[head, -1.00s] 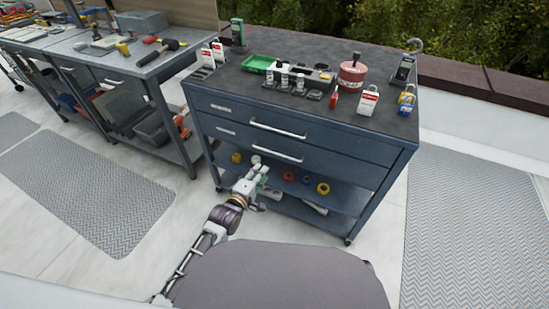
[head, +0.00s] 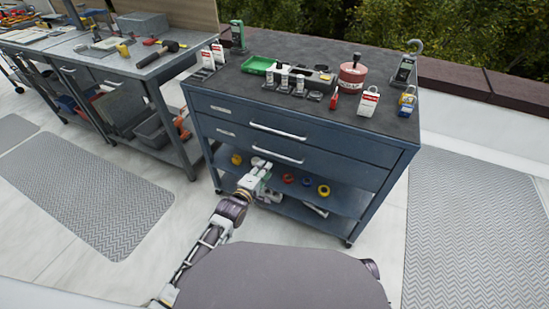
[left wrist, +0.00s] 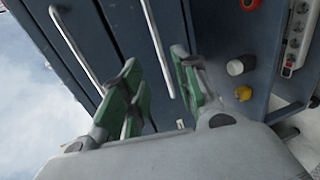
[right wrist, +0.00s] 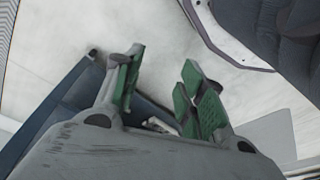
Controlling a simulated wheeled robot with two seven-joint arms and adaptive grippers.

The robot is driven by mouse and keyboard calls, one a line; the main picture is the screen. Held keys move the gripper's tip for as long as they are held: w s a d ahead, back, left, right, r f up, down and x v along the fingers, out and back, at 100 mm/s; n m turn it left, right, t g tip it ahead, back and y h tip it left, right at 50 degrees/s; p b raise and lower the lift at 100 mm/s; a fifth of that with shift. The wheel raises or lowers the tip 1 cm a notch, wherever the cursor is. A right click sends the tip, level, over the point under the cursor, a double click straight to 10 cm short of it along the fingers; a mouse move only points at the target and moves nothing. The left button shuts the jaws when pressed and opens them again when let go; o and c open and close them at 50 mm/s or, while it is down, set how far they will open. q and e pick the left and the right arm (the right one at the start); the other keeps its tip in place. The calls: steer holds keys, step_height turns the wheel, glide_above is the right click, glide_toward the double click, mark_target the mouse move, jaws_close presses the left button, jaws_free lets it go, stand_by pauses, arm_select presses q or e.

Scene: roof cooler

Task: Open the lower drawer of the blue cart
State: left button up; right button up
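The blue cart (head: 300,140) has two closed drawers above an open shelf. The lower drawer (head: 325,167) has a pale bar handle (head: 277,155). My left gripper (head: 262,164) is just below and in front of that handle's left end. In the left wrist view, my left gripper (left wrist: 160,78) has its green-padded fingers apart, and the lower handle (left wrist: 158,48) runs down toward the gap between them. I cannot tell whether they touch it. My right gripper (right wrist: 160,80) is open and empty, with the floor and a blue cart edge behind it.
The cart's top (head: 300,85) holds tools, tags and a red canister (head: 351,75). Its lower shelf (head: 300,207) carries tape rolls and small items. A grey workbench (head: 150,68) stands to the left. Floor mats (head: 90,190) lie on both sides.

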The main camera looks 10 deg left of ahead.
arm_select(q)
steer(key=b+x, duration=0.2)
steer(key=x, duration=0.8)
steer(key=shift+w+b, duration=0.15)
steer(key=shift+b, duration=0.25)
arm_select(e)
steer(key=shift+t, duration=0.3)
steer(key=r, duration=0.2)
steer(key=a+r, duration=0.1)
steer(key=r, duration=0.1)
steer(key=shift+w, duration=0.2)
arm_select(q)
steer(key=shift+d, duration=0.1)
arm_select(e)
steer(key=shift+w, duration=0.1)
arm_select(q)
steer(key=shift+c, duration=0.3)
jaws_close()
arm_select(e)
steer(key=shift+w, duration=0.1)
